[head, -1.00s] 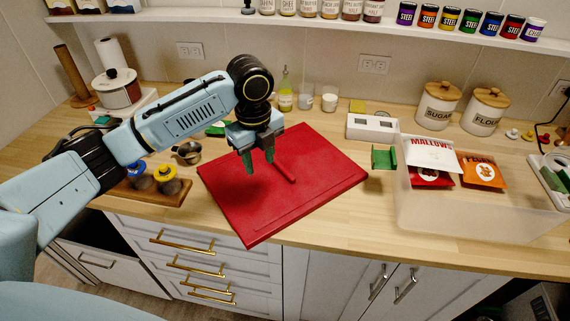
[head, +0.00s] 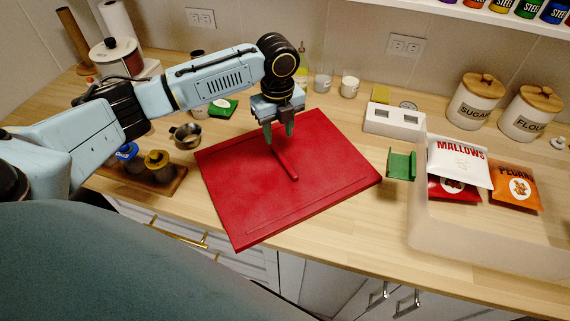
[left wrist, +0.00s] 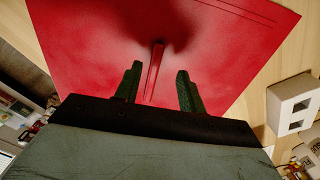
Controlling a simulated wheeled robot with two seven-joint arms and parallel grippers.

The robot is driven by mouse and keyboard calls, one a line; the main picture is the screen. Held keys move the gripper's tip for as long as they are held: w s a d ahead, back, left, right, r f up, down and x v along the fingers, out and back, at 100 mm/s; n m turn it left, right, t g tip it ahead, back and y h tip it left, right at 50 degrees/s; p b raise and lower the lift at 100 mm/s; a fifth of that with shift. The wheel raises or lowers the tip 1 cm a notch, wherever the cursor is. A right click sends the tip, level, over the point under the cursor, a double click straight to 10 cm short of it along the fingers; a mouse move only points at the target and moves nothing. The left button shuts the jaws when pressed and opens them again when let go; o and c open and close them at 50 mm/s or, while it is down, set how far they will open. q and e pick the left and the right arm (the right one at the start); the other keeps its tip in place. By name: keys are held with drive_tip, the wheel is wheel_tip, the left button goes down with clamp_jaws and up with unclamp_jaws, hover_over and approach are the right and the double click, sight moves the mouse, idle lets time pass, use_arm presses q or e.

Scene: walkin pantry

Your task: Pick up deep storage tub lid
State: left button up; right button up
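The deep storage tub lid is a flat red panel (head: 240,190) with a raised bar handle (head: 286,164) at its middle. It lies on the wooden counter in the head view. My left gripper (head: 279,137) points down over the lid, at the far end of the handle. In the left wrist view the lid (left wrist: 90,40) fills much of the picture. There the open green fingers (left wrist: 158,90) stand on either side of the handle (left wrist: 155,70), with gaps to both sides. I cannot tell how far above the lid the fingertips are. My right gripper is not in view.
A translucent tub (head: 425,220) with snack bags (head: 461,162) stands to the right. A green holder (head: 401,164) and a white box (head: 394,120) sit between lid and tub. Jars on a wooden tray (head: 165,185) and a metal cup (head: 186,136) are to the left.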

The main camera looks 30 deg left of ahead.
sight(277, 149)
use_arm(q)
drive_tip(key=f, duration=0.4)
drive_tip(key=shift+s+a+f, duration=0.2)
drive_tip(key=shift+a, duration=0.1)
drive_tip(key=shift+f, duration=0.4)
clamp_jaws()
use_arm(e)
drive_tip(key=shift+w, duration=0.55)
